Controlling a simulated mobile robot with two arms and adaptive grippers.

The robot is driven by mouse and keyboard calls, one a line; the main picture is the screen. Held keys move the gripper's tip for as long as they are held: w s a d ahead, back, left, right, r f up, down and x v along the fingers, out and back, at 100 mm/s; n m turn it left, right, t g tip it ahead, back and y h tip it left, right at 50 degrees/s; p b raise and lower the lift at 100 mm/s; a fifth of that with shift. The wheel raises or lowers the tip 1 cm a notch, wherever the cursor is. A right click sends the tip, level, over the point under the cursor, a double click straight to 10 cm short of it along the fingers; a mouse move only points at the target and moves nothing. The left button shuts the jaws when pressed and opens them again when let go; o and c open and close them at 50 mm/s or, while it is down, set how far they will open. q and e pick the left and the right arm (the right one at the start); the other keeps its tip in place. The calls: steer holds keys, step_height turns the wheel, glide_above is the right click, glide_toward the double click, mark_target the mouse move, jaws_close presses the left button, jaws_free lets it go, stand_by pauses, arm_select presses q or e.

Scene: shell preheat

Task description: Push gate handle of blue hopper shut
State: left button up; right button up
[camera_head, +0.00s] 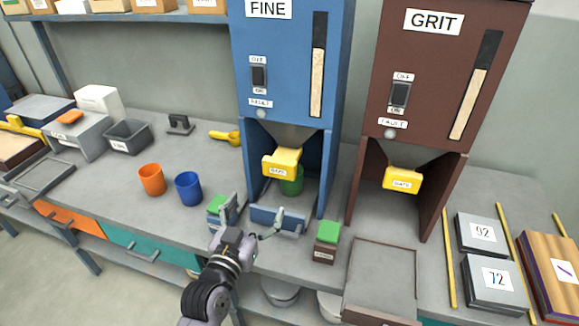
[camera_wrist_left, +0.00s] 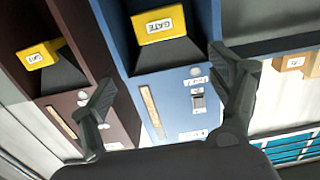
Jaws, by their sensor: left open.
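The blue hopper (camera_head: 286,60), labelled FINE, stands at the back of the bench. Its yellow gate handle (camera_head: 281,162) sticks out at the front under the funnel. The handle also shows in the left wrist view (camera_wrist_left: 160,25), top centre, with GATE on its label. A green cup (camera_head: 292,183) stands below it, partly hidden by the handle. My left gripper (camera_head: 254,216) is open and empty, in front of and below the handle, apart from it. Its spread fingers also show in the left wrist view (camera_wrist_left: 168,85). My right gripper is not in view.
A brown hopper (camera_head: 435,70), labelled GRIT, with its own yellow gate handle (camera_head: 402,179) stands to the right. Blue (camera_head: 188,189) and orange (camera_head: 152,180) cups stand on the left.

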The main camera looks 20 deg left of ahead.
mark_target(278, 164)
arm_select(q)
steer(key=shift+o, duration=0.6)
steer(key=shift+w+r, duration=0.2)
steer(key=shift+r, duration=0.15)
steer(key=shift+o, duration=0.6)
steer(key=w+p, duration=0.1)
steer(key=w, duration=0.7)
steer(key=w+p, duration=0.1)
steer(key=w, duration=0.8)
steer(key=shift+d+f, duration=0.15)
steer(key=shift+f, duration=0.05)
steer(key=shift+c, duration=0.4)
steer(key=c, duration=1.6)
steer(key=w+b, duration=0.1)
steer(key=w, duration=0.3)
steer(key=shift+w+d+b, duration=0.1)
steer(key=shift+w+b, duration=0.05)
steer(key=shift+b, duration=0.25)
steer(key=shift+w, duration=0.25)
steer(key=shift+s+r, duration=0.1)
steer(key=shift+r, duration=0.1)
